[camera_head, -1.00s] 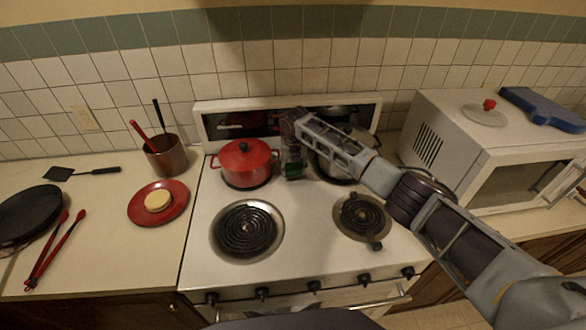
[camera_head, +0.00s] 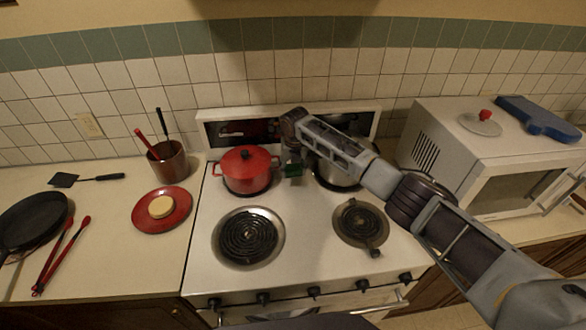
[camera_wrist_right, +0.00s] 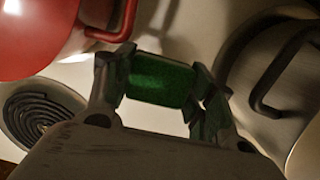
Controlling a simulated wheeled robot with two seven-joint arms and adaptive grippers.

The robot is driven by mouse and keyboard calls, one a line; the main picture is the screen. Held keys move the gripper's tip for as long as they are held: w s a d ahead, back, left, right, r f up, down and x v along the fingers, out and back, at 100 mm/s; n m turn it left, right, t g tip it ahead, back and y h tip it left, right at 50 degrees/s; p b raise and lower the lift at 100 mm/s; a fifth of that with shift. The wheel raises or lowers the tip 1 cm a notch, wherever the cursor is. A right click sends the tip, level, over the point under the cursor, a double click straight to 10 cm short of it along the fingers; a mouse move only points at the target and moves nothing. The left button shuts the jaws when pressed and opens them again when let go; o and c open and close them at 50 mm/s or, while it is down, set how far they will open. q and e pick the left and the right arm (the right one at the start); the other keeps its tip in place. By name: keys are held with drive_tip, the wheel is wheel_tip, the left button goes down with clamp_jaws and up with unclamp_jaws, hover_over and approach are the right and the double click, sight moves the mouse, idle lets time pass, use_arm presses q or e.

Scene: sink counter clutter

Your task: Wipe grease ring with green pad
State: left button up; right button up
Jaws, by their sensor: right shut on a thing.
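The green pad (camera_wrist_right: 160,80) is held between the two fingers of my right gripper (camera_wrist_right: 158,88) in the right wrist view. In the head view the pad (camera_head: 292,170) shows as a small dark green patch below my right gripper (camera_head: 293,150), between the red pot and the steel pot at the back of the stove. Whether the pad touches the stove top (camera_head: 300,215) is hard to tell. I cannot make out a grease ring; the area under the pad is hidden. My left gripper is not in view.
The red pot (camera_head: 246,172) stands close on the left and the steel pot (camera_head: 338,174) close on the right. Two bare coil burners (camera_head: 248,236) lie in front. A red plate (camera_head: 180,214) and a utensil crock (camera_head: 168,163) stand left; a microwave (camera_head: 450,160) stands right.

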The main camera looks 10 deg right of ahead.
drive_tip(key=shift+a+r+p, duration=0.1)
drive_tip(key=shift+r+p, duration=0.65)
drive_tip(key=shift+r, duration=0.7)
